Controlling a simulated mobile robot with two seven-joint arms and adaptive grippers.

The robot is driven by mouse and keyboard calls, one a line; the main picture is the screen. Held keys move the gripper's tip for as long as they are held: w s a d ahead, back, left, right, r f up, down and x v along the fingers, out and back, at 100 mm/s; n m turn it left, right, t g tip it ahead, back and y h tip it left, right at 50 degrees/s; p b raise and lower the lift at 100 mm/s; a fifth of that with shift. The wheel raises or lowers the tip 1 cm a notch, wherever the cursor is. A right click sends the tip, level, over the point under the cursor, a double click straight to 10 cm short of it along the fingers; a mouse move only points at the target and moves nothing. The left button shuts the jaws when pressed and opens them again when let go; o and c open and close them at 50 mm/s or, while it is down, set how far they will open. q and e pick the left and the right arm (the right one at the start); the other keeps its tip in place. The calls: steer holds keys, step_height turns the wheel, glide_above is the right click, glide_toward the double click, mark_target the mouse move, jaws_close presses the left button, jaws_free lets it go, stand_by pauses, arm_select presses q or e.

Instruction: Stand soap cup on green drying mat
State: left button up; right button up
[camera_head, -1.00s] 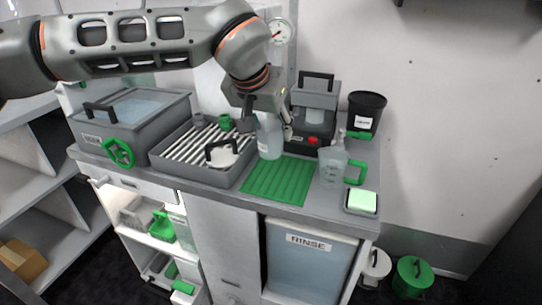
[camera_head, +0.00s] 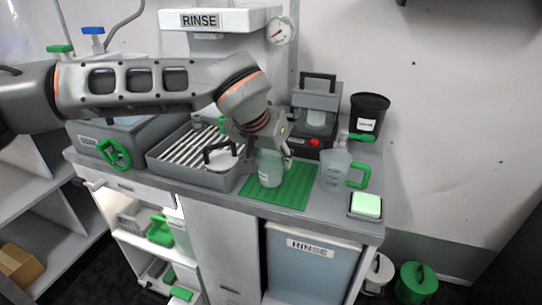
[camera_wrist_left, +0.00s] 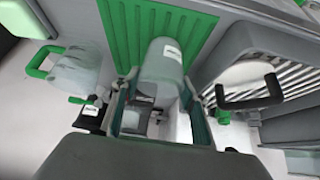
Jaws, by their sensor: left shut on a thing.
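The soap cup (camera_head: 270,168), a pale translucent vessel with a small label, is upright over the left part of the green drying mat (camera_head: 302,186). My left gripper (camera_head: 264,148) is shut on it from behind, with the forearm reaching in from the left. In the left wrist view the cup (camera_wrist_left: 162,62) is between the two fingers (camera_wrist_left: 157,98), with the ribbed green mat (camera_wrist_left: 135,30) beyond and below it. I cannot tell whether the cup's base touches the mat. My right gripper is not in view.
A clear jug (camera_head: 334,170) with a green handle stands right of the mat. A green sponge (camera_head: 366,205) lies in a dish at the front right. The slatted grey tray (camera_head: 180,165) with a lidded pan borders the mat's left. The mat's right part is clear.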

arm_select(q)
steer(key=o, duration=0.9)
steer(key=shift+o, duration=0.5)
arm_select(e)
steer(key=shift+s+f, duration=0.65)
arm_select(q)
steer(key=p+v, duration=0.1)
steer(key=v, duration=0.5)
steer(key=shift+w+r, duration=0.15)
steer(key=shift+r, duration=0.15)
steer(key=p+v, duration=0.1)
steer(key=v, duration=0.5)
steer(key=shift+f+p, duration=0.2)
steer(key=shift+p, duration=0.2)
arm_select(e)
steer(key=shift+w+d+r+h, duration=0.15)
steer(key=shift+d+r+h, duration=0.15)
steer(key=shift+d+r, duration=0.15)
